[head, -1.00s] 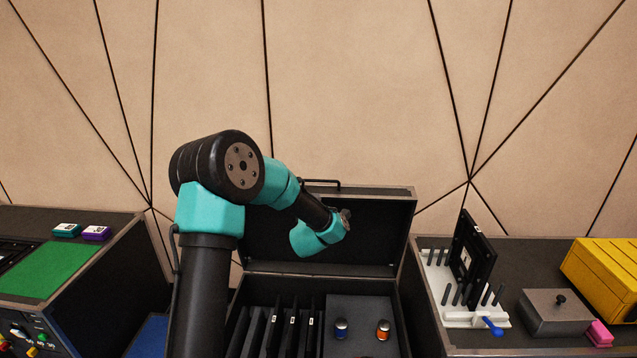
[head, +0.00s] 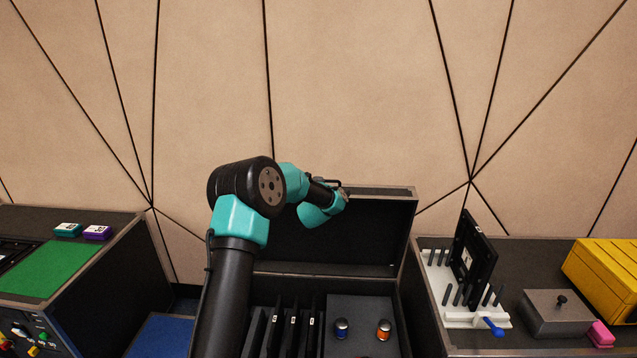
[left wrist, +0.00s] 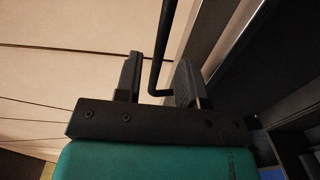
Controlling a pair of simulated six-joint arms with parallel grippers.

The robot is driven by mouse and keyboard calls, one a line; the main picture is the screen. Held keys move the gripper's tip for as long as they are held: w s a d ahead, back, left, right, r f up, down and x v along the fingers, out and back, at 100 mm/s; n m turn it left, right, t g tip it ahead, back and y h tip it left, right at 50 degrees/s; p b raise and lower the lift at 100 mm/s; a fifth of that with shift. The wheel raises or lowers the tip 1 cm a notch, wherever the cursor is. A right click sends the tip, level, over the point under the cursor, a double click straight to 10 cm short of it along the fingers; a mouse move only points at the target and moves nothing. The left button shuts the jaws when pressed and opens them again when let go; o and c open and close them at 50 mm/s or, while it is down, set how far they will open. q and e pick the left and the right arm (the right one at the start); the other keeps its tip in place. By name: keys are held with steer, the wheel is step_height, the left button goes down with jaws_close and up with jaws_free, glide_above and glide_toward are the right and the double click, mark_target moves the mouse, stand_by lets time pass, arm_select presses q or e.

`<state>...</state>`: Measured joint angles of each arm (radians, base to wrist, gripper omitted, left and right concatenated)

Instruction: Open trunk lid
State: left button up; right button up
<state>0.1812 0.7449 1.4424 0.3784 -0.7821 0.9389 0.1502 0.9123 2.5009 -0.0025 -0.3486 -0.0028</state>
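The trunk lid (head: 375,225) is a dark panel with a lighter rim. It stands raised at the back of the trunk (head: 402,320), whose inside shows. The lid's dark bar handle sits at its top edge, mostly behind my left arm in the head view; it shows in the left wrist view (left wrist: 163,45). My left gripper (head: 344,191) is at the lid's top edge, small and partly hidden by my wrist. In the left wrist view its fingers (left wrist: 158,82) are apart, with the handle bar between them and a gap on the left side. My right gripper is not in view.
Inside the trunk are upright dark panels (head: 293,328), a blue knob-like piece (head: 341,328) and an orange one (head: 383,330). On the right, a white rack (head: 463,318), a grey box (head: 556,315) and a yellow case (head: 610,275) stand on a counter. A console (head: 100,270) is left.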

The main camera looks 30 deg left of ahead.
arm_select(q)
steer(key=shift+x, duration=2)
jaws_close()
